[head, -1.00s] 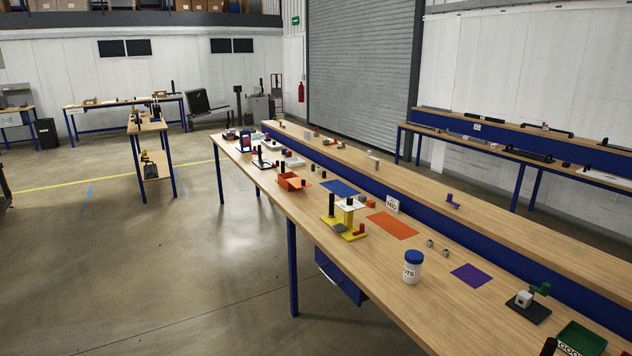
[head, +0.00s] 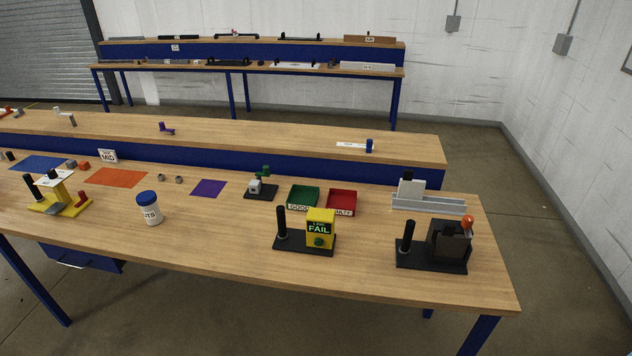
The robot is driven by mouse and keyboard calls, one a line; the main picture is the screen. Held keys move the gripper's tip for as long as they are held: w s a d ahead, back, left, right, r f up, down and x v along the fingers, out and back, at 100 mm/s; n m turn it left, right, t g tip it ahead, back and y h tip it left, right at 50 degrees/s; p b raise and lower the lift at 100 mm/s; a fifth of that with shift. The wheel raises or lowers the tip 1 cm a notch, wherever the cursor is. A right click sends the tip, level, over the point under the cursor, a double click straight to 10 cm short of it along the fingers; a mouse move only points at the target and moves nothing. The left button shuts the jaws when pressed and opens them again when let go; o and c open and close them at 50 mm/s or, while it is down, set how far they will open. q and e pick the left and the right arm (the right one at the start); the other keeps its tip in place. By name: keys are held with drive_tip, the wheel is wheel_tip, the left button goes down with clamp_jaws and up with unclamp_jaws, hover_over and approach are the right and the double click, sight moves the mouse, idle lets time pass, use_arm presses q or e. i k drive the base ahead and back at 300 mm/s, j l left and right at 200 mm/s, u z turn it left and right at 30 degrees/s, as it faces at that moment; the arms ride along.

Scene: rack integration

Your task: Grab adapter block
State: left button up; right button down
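No part carries a readable adapter block label, so I cannot tell which one it is. Small block-like parts lie on the long wooden bench (head: 230,255): a grey block (head: 71,164) and an orange block (head: 84,166) by the blue mat, and a pale block on a black base (head: 255,187) near the middle. A grey-white stepped piece (head: 428,200) stands at the right end. Neither of my grippers is in view.
Floor is clear at the right.

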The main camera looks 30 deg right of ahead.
sight(255, 187)
drive_tip(key=z, duration=0.5)
drive_tip(key=i+j, duration=0.2)
drive_tip(key=j, duration=0.2)
drive_tip(key=i+j+u, duration=0.1)
drive_tip(key=j, duration=0.25)
drive_tip(key=i+j, duration=0.25)
drive_tip(key=j, duration=0.15)
drive_tip(key=u, duration=0.05)
